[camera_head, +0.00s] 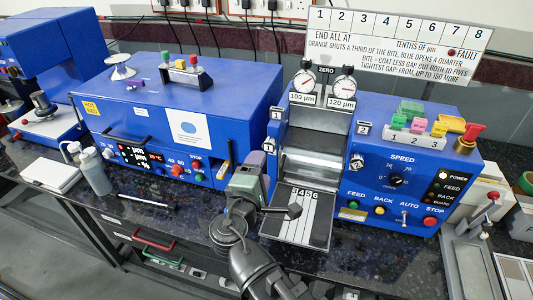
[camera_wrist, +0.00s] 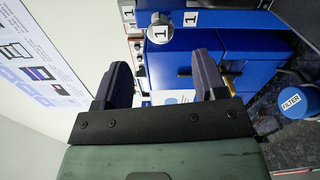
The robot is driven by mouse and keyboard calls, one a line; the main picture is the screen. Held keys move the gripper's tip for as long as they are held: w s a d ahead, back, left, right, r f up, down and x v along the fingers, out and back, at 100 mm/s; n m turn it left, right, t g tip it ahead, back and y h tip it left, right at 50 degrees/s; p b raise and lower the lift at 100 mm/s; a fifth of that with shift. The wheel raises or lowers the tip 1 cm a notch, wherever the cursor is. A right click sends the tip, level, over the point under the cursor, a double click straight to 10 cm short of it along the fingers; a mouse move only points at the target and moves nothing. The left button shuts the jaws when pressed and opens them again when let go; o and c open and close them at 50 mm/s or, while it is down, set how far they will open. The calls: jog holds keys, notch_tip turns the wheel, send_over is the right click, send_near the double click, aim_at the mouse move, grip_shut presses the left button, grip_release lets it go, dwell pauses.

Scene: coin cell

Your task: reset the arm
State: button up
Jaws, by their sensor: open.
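My arm rises from the bottom of the head view in front of the blue machines. My gripper, with its grey-green body, shows near the middle of the head view (camera_head: 252,170), before the gap between the two machines. In the wrist view my gripper (camera_wrist: 163,78) has its two dark fingers spread apart with nothing between them. Its fingertips are hard to make out in the head view. A blue machine (camera_wrist: 185,55) with a round knob marked 1 shows beyond the fingers.
The blue coating machine (camera_head: 400,178) with gauges and a slotted tray (camera_head: 305,222) stands right of my gripper. A blue box machine (camera_head: 235,105) stands behind left. A white bottle (camera_head: 95,175) and white pad (camera_head: 50,175) sit on the left of the dark speckled bench (camera_head: 140,207). A FILTER-labelled container (camera_wrist: 291,101) shows at right.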

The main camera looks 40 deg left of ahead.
jog(key=shift+v, duration=0.9)
jog(key=w+d+f+m+g+h, duration=0.35)
jog(key=w+d+m, duration=0.2)
jog(key=d, duration=0.45)
jog(key=w+d+f+m+g+h, duration=0.3)
jog(key=w+d+f+m, duration=0.25)
jog(key=d, duration=0.45)
jog(key=w+d+f+m+g+h, duration=0.35)
jog(key=w+d, duration=0.35)
jog(key=d, duration=0.3)
jog(key=s+d+f+m+g+y, duration=0.1)
jog(key=d+f+m+g+y, duration=0.2)
jog(key=d, duration=0.5)
jog(key=s+d+f+m+g+y, duration=0.1)
jog(key=s+d+f+m+g, duration=0.15)
jog(key=d+m, duration=0.45)
jog(key=shift+n+g, duration=0.45)
jog(key=shift+g, duration=0.3)
jog(key=shift+s+d+r+p, duration=0.3)
jog(key=shift+s+r+p, duration=0.15)
jog(key=shift+r, duration=0.15)
jog(key=shift+s+d+r+p, duration=0.35)
jog(key=shift+r+p, duration=0.15)
jog(key=shift+r, duration=0.1)
jog(key=shift+s+d+r+p, duration=0.35)
jog(key=shift+r+p, duration=0.1)
jog(key=shift+r, duration=0.15)
